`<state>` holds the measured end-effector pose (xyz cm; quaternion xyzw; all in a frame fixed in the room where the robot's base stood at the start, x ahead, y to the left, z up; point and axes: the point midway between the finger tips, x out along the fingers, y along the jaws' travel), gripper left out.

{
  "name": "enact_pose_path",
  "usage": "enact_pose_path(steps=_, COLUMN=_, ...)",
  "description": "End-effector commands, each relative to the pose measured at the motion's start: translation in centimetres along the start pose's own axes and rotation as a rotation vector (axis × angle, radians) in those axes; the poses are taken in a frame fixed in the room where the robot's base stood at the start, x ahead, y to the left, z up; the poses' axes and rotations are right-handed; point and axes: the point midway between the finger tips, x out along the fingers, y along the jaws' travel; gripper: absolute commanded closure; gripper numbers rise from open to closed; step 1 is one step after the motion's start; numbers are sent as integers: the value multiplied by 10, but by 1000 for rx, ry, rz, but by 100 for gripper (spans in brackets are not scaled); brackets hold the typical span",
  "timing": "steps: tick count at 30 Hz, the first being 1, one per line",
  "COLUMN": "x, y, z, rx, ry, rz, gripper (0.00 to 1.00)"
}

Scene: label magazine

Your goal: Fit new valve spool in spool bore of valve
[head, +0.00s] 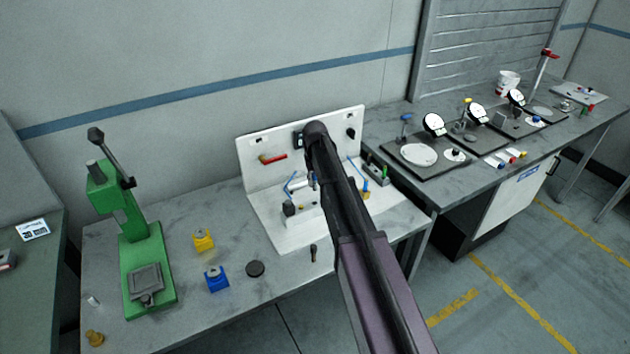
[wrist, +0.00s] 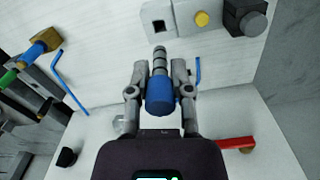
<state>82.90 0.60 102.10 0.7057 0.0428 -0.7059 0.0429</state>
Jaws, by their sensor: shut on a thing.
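My gripper (wrist: 160,92) is shut on the valve spool, a stepped grey rod with a blue end (wrist: 160,95). The blue end sits between the fingers, and the grey end points toward the pale valve block (wrist: 178,22). The block has a dark opening (wrist: 158,25), a yellow round part and a dark grey end piece (wrist: 245,17). The spool tip appears just short of the block and outside the opening, roughly in line with it; the exact gap is unclear. In the head view, the valve (head: 305,212) stands on the white bench panel, and my arm hides much of the gripper.
The white backboard (head: 262,150) carries a red lever (head: 272,158) and a black knob. Bent blue pieces (head: 291,186) flank the work area.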

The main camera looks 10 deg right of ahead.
Motion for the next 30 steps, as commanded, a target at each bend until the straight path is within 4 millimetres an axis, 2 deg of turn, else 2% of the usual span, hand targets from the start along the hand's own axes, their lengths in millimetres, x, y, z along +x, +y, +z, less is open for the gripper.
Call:
enact_pose_path(steps=18, x=43, y=1, z=0, rx=1, ry=0, rz=0, gripper=100)
enact_pose_path(steps=30, x=50, y=1, z=0, rx=1, ry=0, rz=0, gripper=100)
